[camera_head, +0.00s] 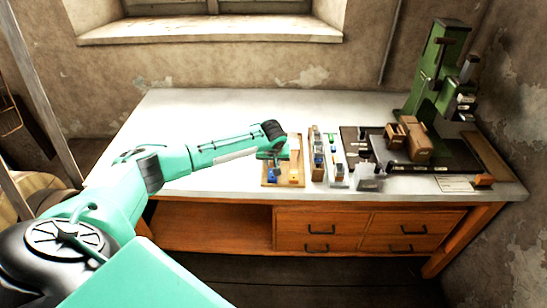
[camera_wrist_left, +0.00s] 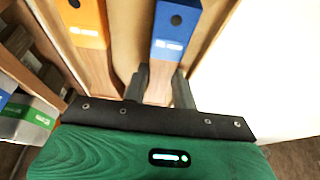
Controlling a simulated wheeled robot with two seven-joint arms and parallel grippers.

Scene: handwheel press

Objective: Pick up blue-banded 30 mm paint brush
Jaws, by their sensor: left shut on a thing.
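The blue-banded paint brush (camera_wrist_left: 174,32) has a wooden handle and a blue band with white lettering. It lies along a shallow wooden tray (camera_head: 266,184), and in the head view its blue part (camera_head: 277,172) shows just below my gripper. My left gripper (camera_wrist_left: 160,88) is shut on the brush's wooden handle, one dark finger on each side. In the head view the left gripper (camera_head: 273,164) is low over the tray and partly hides the brush. An orange-banded brush (camera_wrist_left: 86,22) lies beside it, also in the head view (camera_head: 294,176). My right gripper is out of view.
A narrow wooden rack (camera_head: 317,172) with blue-marked items stands right of the tray, with small blue and green items (camera_head: 337,170) beyond. A green press (camera_head: 432,75) stands at the right, wooden blocks (camera_head: 417,150) at its base. The left of the white tabletop (camera_head: 190,112) is clear.

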